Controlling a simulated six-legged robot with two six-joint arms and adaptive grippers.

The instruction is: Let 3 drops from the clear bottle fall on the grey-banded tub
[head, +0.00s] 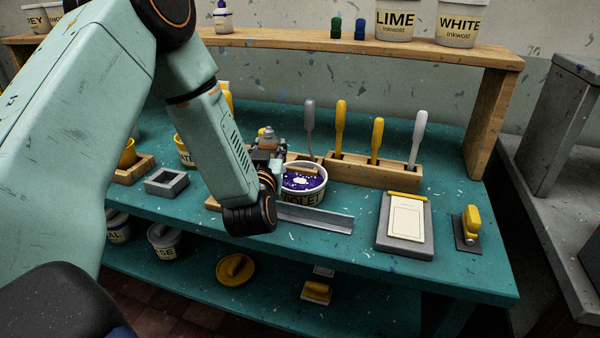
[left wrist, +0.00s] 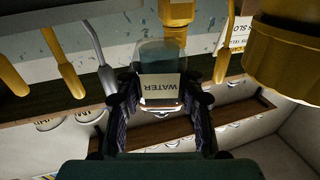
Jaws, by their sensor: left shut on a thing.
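My left gripper (head: 268,148) is above the table, just behind and left of a white tub (head: 304,183) of violet ink. In the left wrist view its two dark fingers (left wrist: 158,112) are shut on a clear bottle (left wrist: 163,58) with a label reading WATER, upside down in that picture. In the head view the bottle is small and mostly hidden by the gripper. The violet tub has a pale patch on its ink; a grey band cannot be made out. No falling drop shows. My right gripper is not in view.
A wooden rack (head: 374,170) with upright yellow and grey tools stands behind and right of the tub. A metal channel (head: 316,218) lies in front. A grey board (head: 404,226) and a yellow-handled tool (head: 471,228) sit right. A wooden shelf (head: 360,45) spans the back.

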